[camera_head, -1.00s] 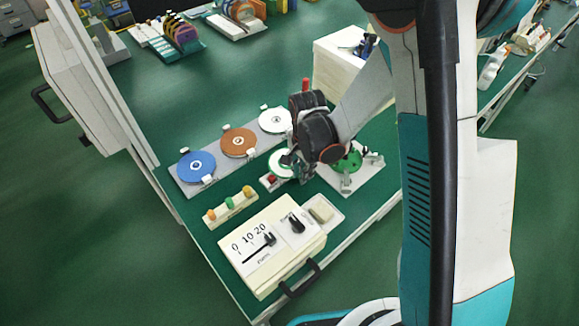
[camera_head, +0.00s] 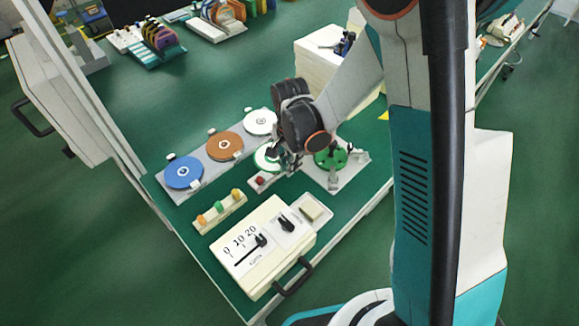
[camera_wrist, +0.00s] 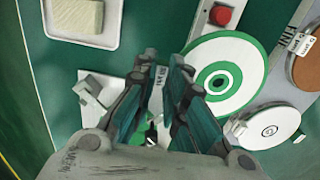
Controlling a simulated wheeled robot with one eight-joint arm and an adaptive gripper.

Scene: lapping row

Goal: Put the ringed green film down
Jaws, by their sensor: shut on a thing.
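The ringed green film (camera_wrist: 240,52), a white disc with a green rim and a green ring round its centre, lies to the right of my fingertips in the wrist view. In the head view the film (camera_head: 264,161) shows beside and partly behind my gripper (camera_head: 284,160). My gripper (camera_wrist: 165,72) is shut on the film's near edge. The film overlaps the pale strip that carries a red button (camera_wrist: 220,15). I cannot tell its height above the strip. A green round plate (camera_head: 328,160) on a pale base stands just right of my gripper, partly hidden.
A grey board (camera_head: 202,163) carries blue (camera_head: 184,174), brown (camera_head: 226,146) and white (camera_head: 260,122) discs. A control box (camera_head: 262,258) with a slider stands in front, next to a small tray (camera_head: 312,212). A white block (camera_head: 320,62) stands behind. Bare green tabletop shows left of the block.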

